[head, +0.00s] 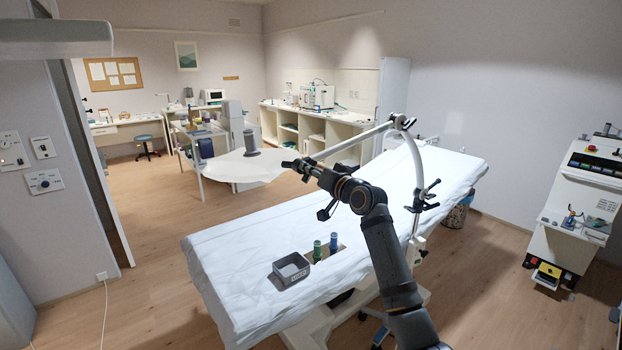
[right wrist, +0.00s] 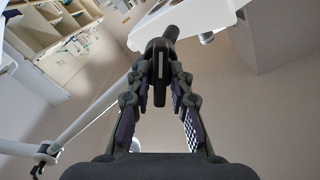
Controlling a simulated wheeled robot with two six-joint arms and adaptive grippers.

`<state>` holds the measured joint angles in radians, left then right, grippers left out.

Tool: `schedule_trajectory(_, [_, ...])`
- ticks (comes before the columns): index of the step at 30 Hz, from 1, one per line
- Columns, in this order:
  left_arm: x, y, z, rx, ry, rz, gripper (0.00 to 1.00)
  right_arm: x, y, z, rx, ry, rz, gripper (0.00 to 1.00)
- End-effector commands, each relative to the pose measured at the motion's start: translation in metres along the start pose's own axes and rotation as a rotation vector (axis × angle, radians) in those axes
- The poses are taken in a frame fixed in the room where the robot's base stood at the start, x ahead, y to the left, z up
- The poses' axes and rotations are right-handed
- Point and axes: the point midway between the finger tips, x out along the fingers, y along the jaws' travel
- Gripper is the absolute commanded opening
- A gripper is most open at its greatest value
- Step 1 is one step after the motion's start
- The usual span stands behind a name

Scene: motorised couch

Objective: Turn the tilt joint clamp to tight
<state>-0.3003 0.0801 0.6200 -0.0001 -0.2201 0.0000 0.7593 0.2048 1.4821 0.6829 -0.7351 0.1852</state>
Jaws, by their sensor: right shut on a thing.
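My right gripper (head: 297,167) is at the near edge of the white, flat lamp head (head: 228,168), by the end of its white arm (head: 355,143). In the right wrist view its two fingers (right wrist: 160,88) are shut on a dark, flat lever with a pale stripe, which I take as the tilt joint clamp (right wrist: 160,62). The lever stands upright between the fingertips. The white lamp head (right wrist: 158,14) lies just beyond it. In the head view the gripper hides most of the clamp, and its setting cannot be read. My left gripper is out of view.
A couch (head: 235,245) with a white sheet lies below my right arm. A grey tray (head: 291,271) and green (head: 317,251) and blue (head: 333,243) cylinders rest on it. A curved white post (head: 416,165) with dark clamps stands right of my arm. Floor at left is clear.

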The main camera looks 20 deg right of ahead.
Motion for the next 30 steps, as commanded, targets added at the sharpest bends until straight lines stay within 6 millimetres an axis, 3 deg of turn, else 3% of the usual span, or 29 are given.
schedule_trajectory(13, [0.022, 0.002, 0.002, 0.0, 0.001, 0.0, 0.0, 0.0, -0.001, 0.001, -0.263, 0.001, 0.0, 0.0])
schedule_trajectory(30, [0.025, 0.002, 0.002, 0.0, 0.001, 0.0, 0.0, 0.0, -0.002, 0.0, -0.321, 0.0, 0.0, 0.0])
